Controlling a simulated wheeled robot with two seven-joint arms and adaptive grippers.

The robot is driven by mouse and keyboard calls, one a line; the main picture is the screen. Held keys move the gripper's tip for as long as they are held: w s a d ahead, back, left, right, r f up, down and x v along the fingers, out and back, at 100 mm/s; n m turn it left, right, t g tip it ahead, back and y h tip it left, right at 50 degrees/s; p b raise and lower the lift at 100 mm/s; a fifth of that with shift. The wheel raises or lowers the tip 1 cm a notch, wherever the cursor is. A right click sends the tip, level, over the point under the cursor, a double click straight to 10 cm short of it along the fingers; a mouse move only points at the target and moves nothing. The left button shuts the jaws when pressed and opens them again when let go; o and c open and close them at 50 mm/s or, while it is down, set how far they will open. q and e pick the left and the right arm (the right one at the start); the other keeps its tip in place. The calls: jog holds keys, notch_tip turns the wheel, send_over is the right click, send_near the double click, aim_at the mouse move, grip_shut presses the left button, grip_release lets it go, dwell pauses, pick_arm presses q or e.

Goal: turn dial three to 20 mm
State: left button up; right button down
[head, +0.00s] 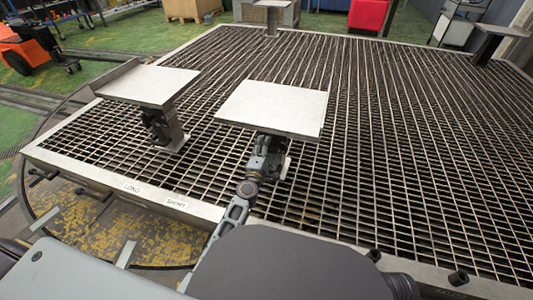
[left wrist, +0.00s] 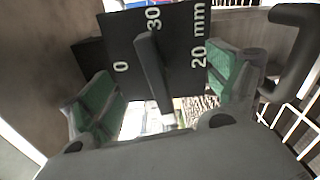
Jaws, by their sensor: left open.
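In the left wrist view a black dial face (left wrist: 182,45) carries white marks: 0 at left, 30 at the top and 20 mm at right. A dark raised bar-shaped knob (left wrist: 152,72) stands on it, its upper end just below and left of the 30. I cannot tell which end is the pointer. My left gripper (left wrist: 162,98) is open, its green-padded fingers on both sides of the knob, with gaps visible. In the head view my left gripper (head: 268,160) is under the front middle plate (head: 272,105), and the dial is hidden there. My right gripper is not in view.
A second plate on a post (head: 150,85) stands to the left on the metal grating (head: 400,150). Two more posts with plates stand at the back. Labels (head: 175,204) sit on the front rim. In the left wrist view a dark curved handle (left wrist: 300,45) is at right.

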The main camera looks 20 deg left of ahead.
pick_arm(q)
jog(key=shift+s+d, duration=0.2)
jog(key=shift+d, duration=0.15)
jog(key=s, duration=0.8)
jog(key=shift+s+a, duration=0.3)
jog(key=shift+a, duration=0.1)
dwell(0.7)
jog(key=shift+c, duration=0.5)
